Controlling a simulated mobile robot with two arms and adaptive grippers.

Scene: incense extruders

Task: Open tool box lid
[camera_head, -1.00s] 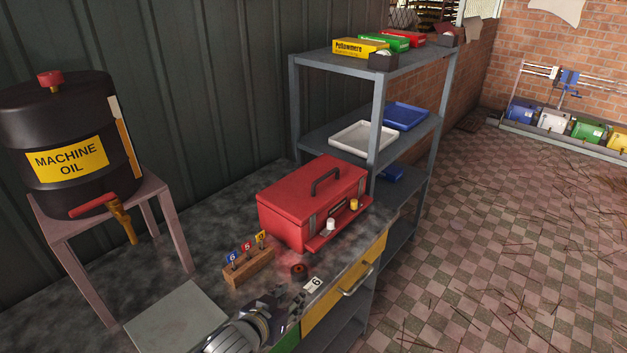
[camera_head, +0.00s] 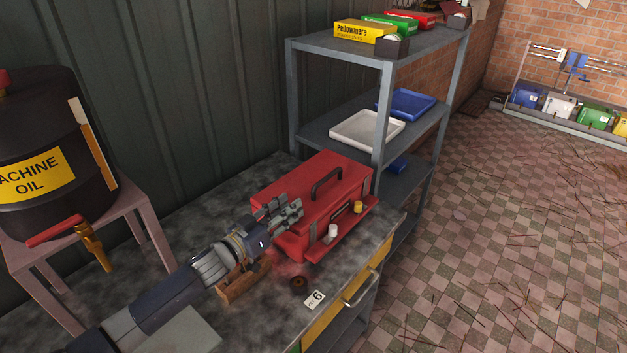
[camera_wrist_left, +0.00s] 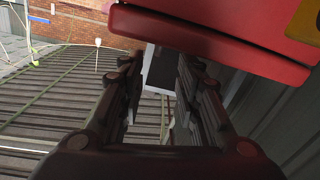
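The red tool box (camera_head: 345,180) stands on the workbench with its lid shut and a dark handle (camera_head: 326,184) on top. A red ledge along its front carries a small white item (camera_head: 332,231) and a small yellow item (camera_head: 357,207). My left gripper (camera_head: 290,208) is at the box's near-left end, overlapping it in the head view; I cannot tell whether they touch. In the left wrist view the gripper (camera_wrist_left: 155,100) has its fingers apart, with no object clearly held. A red surface (camera_wrist_left: 210,38), apparently the box, crosses the top. My right gripper is out of view.
A wooden block (camera_head: 240,283), a dark ring (camera_head: 298,281) and a "6" card (camera_head: 315,298) are on the bench near my left arm. A grey shelf (camera_head: 384,120) stands behind the box. The machine oil drum (camera_head: 50,140) is at left.

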